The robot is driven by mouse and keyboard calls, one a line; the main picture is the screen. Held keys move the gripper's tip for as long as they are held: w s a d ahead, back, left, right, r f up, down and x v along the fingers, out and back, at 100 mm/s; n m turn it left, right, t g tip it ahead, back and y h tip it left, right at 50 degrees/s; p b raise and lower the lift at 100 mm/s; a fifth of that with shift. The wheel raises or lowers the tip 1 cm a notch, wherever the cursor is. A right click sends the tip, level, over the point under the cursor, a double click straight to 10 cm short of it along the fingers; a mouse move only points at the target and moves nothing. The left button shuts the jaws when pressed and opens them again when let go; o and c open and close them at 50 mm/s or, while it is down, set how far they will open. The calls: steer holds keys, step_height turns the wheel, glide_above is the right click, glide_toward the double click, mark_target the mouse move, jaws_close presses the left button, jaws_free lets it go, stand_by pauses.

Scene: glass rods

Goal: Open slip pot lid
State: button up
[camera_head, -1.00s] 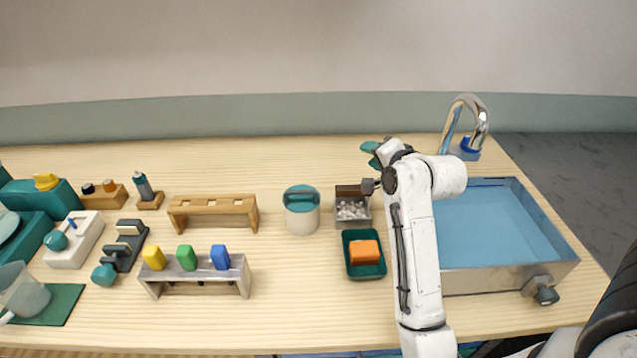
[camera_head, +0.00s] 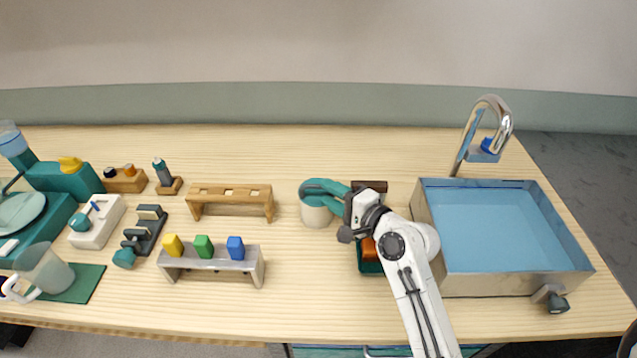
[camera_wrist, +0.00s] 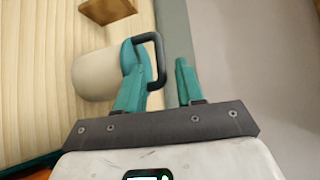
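The slip pot (camera_head: 315,214) is a cream cylinder standing upright on the table, with a teal lid and a dark loop handle. In the wrist view the pot (camera_wrist: 95,76) lies to the left, with its lid (camera_wrist: 128,57) toward the gripper and the handle (camera_wrist: 160,60) sticking out from it. The lid is on the pot. My gripper (camera_head: 327,191) reaches over the pot from the right. In the wrist view my gripper's teal fingers (camera_wrist: 168,75) are apart, with the handle between them. The left finger overlaps the lid's edge; contact is unclear.
A green tray with an orange block (camera_head: 369,248) is partly hidden under my arm. The blue sink (camera_head: 500,228) with its tap (camera_head: 485,125) is at right. A wooden rack (camera_head: 230,193) and a grey rack with coloured blocks (camera_head: 210,264) stand left of the pot.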

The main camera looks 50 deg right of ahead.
mark_target(318, 187)
steer(key=shift+w+d+f+p, duration=0.15)
steer(key=shift+w+f+p, duration=0.05)
steer(key=shift+w, duration=1)
steer(key=shift+w+d+f+p, duration=0.1)
steer(key=shift+w+f+p, duration=0.05)
steer(key=shift+w, duration=1)
jaws_close()
